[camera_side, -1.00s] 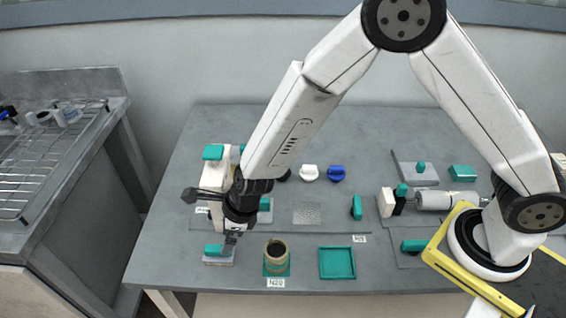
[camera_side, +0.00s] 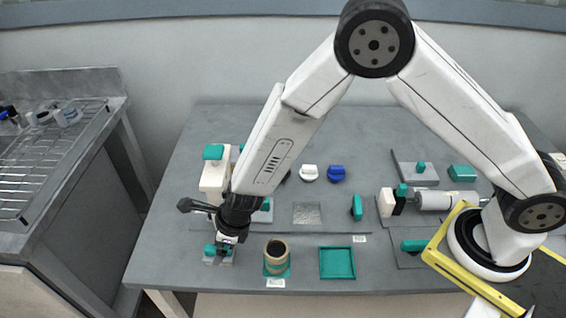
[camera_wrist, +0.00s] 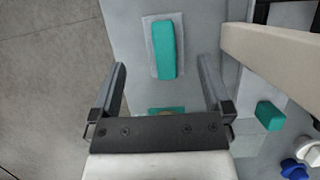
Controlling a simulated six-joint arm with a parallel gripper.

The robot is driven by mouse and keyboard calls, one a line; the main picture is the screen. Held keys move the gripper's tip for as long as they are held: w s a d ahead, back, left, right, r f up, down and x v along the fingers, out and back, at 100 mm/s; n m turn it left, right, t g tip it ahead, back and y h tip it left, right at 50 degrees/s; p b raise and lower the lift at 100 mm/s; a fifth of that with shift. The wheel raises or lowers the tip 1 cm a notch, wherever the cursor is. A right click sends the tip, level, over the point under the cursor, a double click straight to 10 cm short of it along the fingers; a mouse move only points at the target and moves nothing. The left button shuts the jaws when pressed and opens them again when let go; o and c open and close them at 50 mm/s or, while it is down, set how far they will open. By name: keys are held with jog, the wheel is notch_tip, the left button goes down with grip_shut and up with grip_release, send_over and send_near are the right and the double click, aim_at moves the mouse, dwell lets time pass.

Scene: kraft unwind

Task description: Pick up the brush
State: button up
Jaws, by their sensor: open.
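The brush is a teal block on a pale grey base. It lies at the front left of the table, where my gripper partly covers it in the side view (camera_side: 210,250). In the wrist view the brush (camera_wrist: 165,48) shows whole, lengthwise between the lines of my two fingers and a little beyond their tips. My gripper (camera_wrist: 163,68) is open, with nothing between its fingers. In the side view my gripper (camera_side: 226,252) is low over the brush; I cannot tell if it touches it.
A brown roll (camera_side: 276,252) on a teal base stands just right of the brush. A teal tray (camera_side: 337,263) lies further right. A white post (camera_side: 214,180) rises behind the brush. The table's front edge is close.

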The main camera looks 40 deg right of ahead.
aim_at(216, 248)
jog(key=shift+f, duration=0.1)
jog(key=shift+x, duration=1.3)
jog(key=shift+w+x, duration=0.2)
jog(key=shift+x, duration=1)
jog(key=shift+d, duration=0.15)
jog(key=c, duration=1.3)
jog(key=shift+c, duration=0.2)
jog(key=shift+r, duration=0.3)
jog(key=shift+r, duration=4.7)
